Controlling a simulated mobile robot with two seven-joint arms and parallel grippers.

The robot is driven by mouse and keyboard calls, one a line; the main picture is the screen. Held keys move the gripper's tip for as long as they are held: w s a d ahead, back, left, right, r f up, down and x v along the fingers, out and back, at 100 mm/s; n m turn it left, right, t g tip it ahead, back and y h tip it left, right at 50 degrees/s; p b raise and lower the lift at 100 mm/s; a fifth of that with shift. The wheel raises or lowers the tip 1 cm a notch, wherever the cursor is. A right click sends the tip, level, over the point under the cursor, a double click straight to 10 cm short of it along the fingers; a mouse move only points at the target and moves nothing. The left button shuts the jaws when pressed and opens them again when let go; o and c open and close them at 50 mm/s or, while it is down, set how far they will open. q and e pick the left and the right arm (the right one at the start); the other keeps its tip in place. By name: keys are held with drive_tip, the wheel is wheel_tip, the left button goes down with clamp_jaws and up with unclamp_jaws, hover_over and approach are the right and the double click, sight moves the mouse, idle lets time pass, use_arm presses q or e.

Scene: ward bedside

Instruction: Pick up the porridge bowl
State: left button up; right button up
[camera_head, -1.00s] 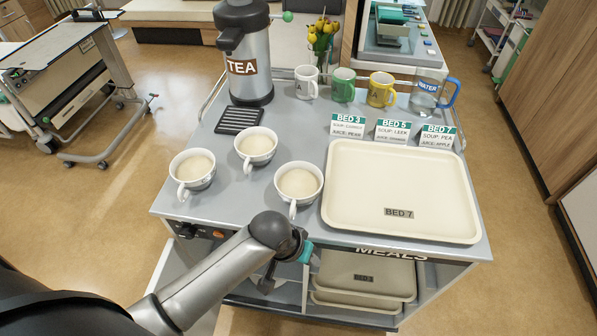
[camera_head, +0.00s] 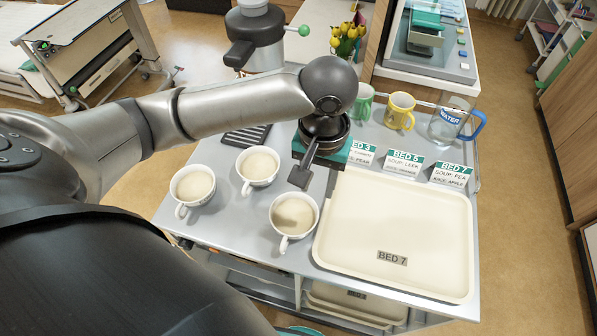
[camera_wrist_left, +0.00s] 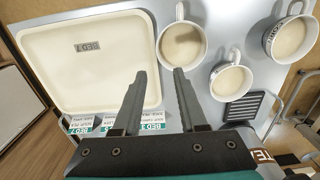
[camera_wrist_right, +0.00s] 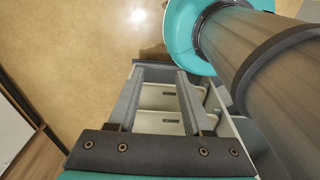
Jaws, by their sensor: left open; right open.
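Three white handled bowls with pale creamy contents stand on the trolley top: a left one (camera_head: 193,186), a middle one (camera_head: 258,167) and a front-right one (camera_head: 294,214). I cannot tell which holds porridge. They also show in the left wrist view: front-right (camera_wrist_left: 183,43), middle (camera_wrist_left: 231,80) and left (camera_wrist_left: 291,40). My left gripper (camera_head: 302,172) is open and empty, above the trolley behind the front-right bowl. In the left wrist view its fingers (camera_wrist_left: 159,80) point towards the gap between that bowl and the tray. My right gripper (camera_wrist_right: 160,75) is open and empty above the lower shelf trays.
A cream tray (camera_head: 345,265) marked BED 7 lies right of the bowls. Menu cards (camera_head: 405,163), mugs (camera_head: 400,108) and a water jug (camera_head: 453,122) stand behind it. A tea urn (camera_head: 262,45) stands at the back left, partly behind my left arm. Lower trays (camera_wrist_right: 160,97) sit on a shelf.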

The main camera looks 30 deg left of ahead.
sight(315, 209)
use_arm(q)
wheel_tip(315, 209, down, 8)
drive_tip(key=shift+s+f+b, duration=0.1)
drive_tip(key=shift+f+b, duration=0.05)
drive_tip(key=shift+b, duration=0.5)
drive_tip(key=shift+f, duration=0.45)
drive_tip(key=f, duration=0.5)
drive_tip(key=shift+w+d+b, duration=0.15)
drive_tip(key=shift+w+b, duration=0.05)
drive_tip(key=shift+b, duration=0.15)
use_arm(e)
drive_tip(key=shift+s+d+f, duration=0.15)
drive_tip(key=shift+s+f, duration=0.05)
drive_tip(key=shift+f, duration=0.35)
drive_tip(key=shift+s+d+f, duration=0.15)
drive_tip(key=shift+f, duration=0.35)
use_arm(q)
drive_tip(key=shift+c, duration=0.3)
clamp_jaws()
use_arm(e)
drive_tip(key=shift+s, duration=0.1)
